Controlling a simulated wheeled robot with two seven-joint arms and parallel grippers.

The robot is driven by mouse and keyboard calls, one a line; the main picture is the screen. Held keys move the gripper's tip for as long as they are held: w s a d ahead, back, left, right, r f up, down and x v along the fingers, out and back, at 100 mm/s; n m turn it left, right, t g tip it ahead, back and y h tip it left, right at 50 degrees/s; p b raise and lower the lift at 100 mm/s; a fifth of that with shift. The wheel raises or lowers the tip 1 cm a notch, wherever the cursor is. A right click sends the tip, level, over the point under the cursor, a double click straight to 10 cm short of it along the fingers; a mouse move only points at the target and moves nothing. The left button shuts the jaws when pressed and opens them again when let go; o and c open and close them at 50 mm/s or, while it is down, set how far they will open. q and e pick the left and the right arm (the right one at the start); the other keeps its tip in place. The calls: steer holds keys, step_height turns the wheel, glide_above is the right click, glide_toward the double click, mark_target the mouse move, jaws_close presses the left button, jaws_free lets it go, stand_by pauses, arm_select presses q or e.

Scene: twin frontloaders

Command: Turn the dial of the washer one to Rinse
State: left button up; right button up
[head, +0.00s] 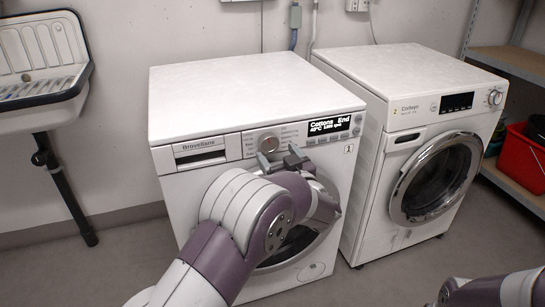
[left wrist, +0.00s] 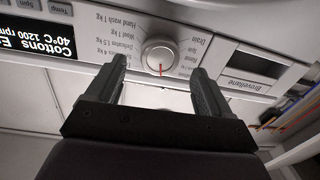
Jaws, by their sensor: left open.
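Washer one (head: 250,97) is the white left machine, with a small "1" label. In the left wrist view, upside down, the dial (left wrist: 160,55) has a red mark pointing to the picture's bottom, toward the panel's top edge. "Rinse" is among the labels on the dial's picture-right side. My left gripper (head: 278,157) is open and empty just in front of the dial. In the wrist view its fingertips (left wrist: 158,68) flank the dial; contact cannot be told.
A second white washer (head: 420,85) stands close on the right, its round door shut. A wall sink (head: 40,100) is at the left. A shelf with a red bin (head: 525,158) stands at the far right. My right arm shows at the lower right. Floor is clear at lower left.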

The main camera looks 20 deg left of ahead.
mark_target(271, 145)
arm_select(q)
steer(key=x, duration=0.4)
steer(key=shift+b, duration=0.35)
steer(key=shift+s, duration=0.1)
steer(key=c, duration=1)
steer(key=shift+c, duration=0.2)
